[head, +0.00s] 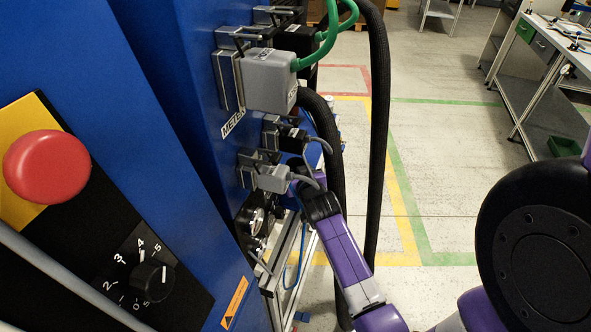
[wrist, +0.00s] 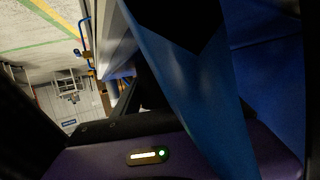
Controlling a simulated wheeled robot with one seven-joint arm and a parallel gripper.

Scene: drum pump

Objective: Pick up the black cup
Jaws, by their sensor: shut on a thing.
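I cannot make out a black cup in either view. In the head view my purple arm reaches up to the blue cabinet, and my gripper (head: 305,184) is at the lower grey connector (head: 271,178). Connectors and cables partly cover the fingertips. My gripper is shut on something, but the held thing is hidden. The wrist view shows a dark shape (wrist: 180,18) against blue surfaces, too dark to identify.
The blue cabinet (head: 215,95) fills the left, with a red button (head: 47,167) and a numbered dial (head: 152,280). A larger grey connector (head: 268,82) with green cables sits above. Thick black hoses (head: 377,130) hang close to my arm. Open floor lies to the right.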

